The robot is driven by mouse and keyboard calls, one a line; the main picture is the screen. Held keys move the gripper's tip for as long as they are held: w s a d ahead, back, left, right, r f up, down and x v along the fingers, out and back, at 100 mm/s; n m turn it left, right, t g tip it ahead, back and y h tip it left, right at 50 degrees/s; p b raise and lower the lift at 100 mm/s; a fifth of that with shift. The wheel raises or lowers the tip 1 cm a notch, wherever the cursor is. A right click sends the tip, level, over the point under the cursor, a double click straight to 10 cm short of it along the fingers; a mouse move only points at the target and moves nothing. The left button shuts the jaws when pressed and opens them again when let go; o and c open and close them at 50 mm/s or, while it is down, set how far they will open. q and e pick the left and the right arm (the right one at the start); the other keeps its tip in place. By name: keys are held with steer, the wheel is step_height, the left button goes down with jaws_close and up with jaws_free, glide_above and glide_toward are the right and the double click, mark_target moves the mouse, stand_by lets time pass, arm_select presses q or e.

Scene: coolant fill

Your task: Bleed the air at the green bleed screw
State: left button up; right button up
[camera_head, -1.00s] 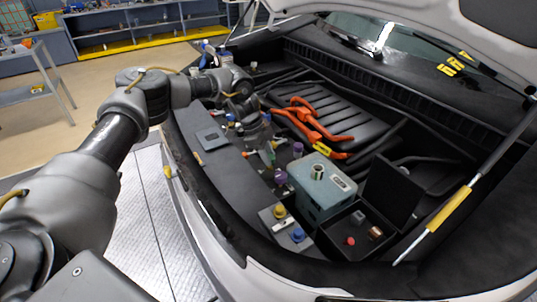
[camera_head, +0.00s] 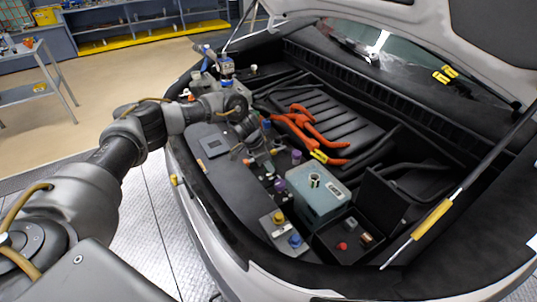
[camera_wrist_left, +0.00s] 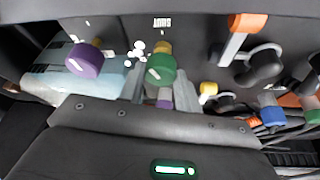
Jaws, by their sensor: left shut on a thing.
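The green bleed screw (camera_wrist_left: 161,70) shows as a round green knob in the middle of the left wrist view. My left gripper (camera_wrist_left: 160,88) is shut on it, with grey fingers at its sides. White round specks (camera_wrist_left: 138,48), perhaps bubbles or drops, show beside the knob. In the head view my left gripper (camera_head: 266,164) points down into the front of the engine bay and hides the green screw. My right gripper is not in view.
A purple knob (camera_wrist_left: 86,60) sits left of the green one, and an orange-topped part (camera_wrist_left: 246,24) to the right. In the head view a blue-grey box (camera_head: 318,198), an open black case (camera_head: 342,252) and orange cables (camera_head: 300,124) crowd the bay. The open hood hangs above.

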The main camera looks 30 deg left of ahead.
arm_select(q)
steer(key=n+y+p, duration=0.1)
steer(key=n+p, duration=0.1)
steer(key=p, duration=0.2)
steer(key=n+y+p, duration=0.1)
steer(key=n+p, duration=0.2)
steer(key=p, duration=0.1)
steer(key=n+t+y+p, duration=0.1)
steer(key=n+p, duration=0.2)
steer(key=p, duration=0.1)
steer(key=shift+s+d+r+p, duration=0.2)
steer(key=shift+s+p, duration=0.15)
steer(key=shift+p, duration=0.05)
steer(key=shift+f+n+y+p, duration=0.2)
steer(key=shift+n+y+p, duration=0.1)
steer(key=shift+n+p, duration=0.65)
steer(key=shift+f+n+p, duration=0.1)
steer(key=shift+n+p, duration=0.45)
steer(key=shift+w+y, duration=0.1)
steer(key=shift+y, duration=0.2)
steer(key=o, duration=0.8)
steer(key=shift+c, duration=0.2)
steer(key=shift+o, duration=1)
steer(key=shift+r, duration=0.2)
